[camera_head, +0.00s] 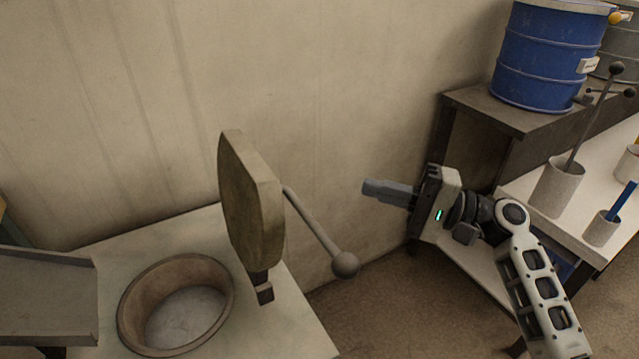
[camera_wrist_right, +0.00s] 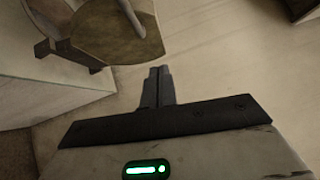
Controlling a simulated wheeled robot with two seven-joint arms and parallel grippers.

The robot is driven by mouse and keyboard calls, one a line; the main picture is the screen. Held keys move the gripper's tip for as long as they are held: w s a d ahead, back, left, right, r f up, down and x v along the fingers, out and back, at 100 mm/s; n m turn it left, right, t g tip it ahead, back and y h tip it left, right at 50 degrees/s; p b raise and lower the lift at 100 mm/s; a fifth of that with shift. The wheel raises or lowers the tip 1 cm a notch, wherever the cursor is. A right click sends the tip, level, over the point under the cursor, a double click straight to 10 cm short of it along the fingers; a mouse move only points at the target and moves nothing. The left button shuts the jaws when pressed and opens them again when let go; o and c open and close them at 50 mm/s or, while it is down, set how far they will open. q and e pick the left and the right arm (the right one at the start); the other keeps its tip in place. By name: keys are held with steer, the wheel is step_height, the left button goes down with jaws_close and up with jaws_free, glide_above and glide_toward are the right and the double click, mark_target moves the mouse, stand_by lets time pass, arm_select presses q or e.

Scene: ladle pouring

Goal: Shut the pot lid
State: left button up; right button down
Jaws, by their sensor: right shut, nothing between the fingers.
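The pot lid (camera_head: 249,200) is a thick, brownish slab that stands raised, nearly upright, on a hinge at the right side of the pot. A rod handle (camera_head: 318,231) with a ball knob (camera_head: 345,264) sticks out from it to the right. The round pot opening (camera_head: 176,303) is uncovered. My right gripper (camera_head: 370,190) is shut and empty, to the right of the lid and above the knob, apart from both. In the right wrist view its closed fingers (camera_wrist_right: 157,75) point toward the wall, with the lid (camera_wrist_right: 112,30) at upper left. My left gripper is not in view.
A pale counter (camera_head: 115,240) surrounds the pot. At right, a dark shelf (camera_head: 475,107) carries a blue drum (camera_head: 545,55). A white table there holds a grey cup (camera_head: 558,188) with a ladle-like rod and a smaller cup (camera_head: 602,229). A grey tray-like surface (camera_head: 45,300) is at left.

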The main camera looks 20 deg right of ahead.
steer(key=p, duration=0.2)
glide_toward(271, 170)
steer(key=w, duration=0.4)
steer(key=shift+s+a+r+p, duration=0.15)
steer(key=shift+a+p, duration=0.15)
steer(key=shift+a, duration=0.85)
steer(key=shift+s+a+p, duration=0.15)
steer(key=shift+a+p, duration=0.15)
steer(key=shift+a, duration=0.85)
